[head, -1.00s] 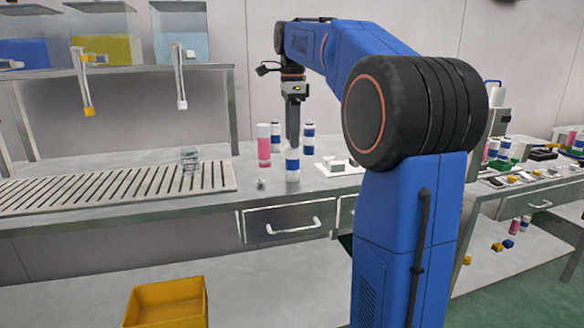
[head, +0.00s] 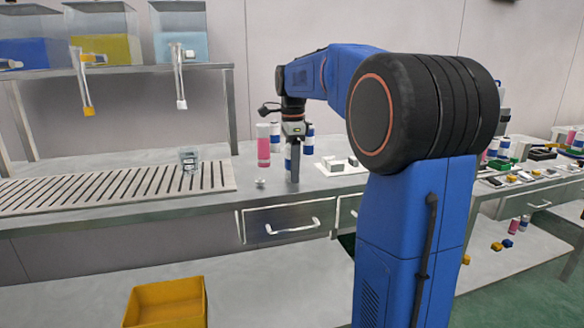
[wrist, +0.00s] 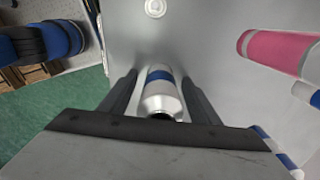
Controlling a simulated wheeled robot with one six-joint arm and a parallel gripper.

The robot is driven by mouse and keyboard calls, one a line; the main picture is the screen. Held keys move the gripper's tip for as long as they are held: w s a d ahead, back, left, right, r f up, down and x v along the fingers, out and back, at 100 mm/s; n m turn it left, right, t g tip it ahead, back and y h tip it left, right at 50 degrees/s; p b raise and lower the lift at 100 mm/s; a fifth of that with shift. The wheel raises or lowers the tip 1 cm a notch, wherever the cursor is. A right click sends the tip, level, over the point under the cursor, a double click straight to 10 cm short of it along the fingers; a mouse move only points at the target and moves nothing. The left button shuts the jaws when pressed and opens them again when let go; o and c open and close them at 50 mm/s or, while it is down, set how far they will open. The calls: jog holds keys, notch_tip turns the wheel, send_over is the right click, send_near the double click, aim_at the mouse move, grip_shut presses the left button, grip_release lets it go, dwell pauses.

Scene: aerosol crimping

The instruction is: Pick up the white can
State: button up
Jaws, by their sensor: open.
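The white can with a blue band (wrist: 160,102) stands between the two fingers of my gripper (wrist: 159,80) in the wrist view. A narrow gap shows on each side, so the fingers are open around it and not clamped. In the head view, my gripper (head: 294,172) is lowered over the bench, and its fingers hide most of the white can (head: 287,160).
A pink can (head: 263,150) stands just left of my gripper. More blue-banded cans (head: 309,140) stand close behind. A small silver piece (head: 260,183) lies on the bench in front. A clear cup (head: 189,160) stands on the slatted rack.

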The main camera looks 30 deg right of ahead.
aim_at(287, 148)
jog(key=c, duration=1.1)
jog(key=shift+c, duration=0.2)
notch_tip(287, 148, up, 10)
jog(key=shift+f, duration=0.1)
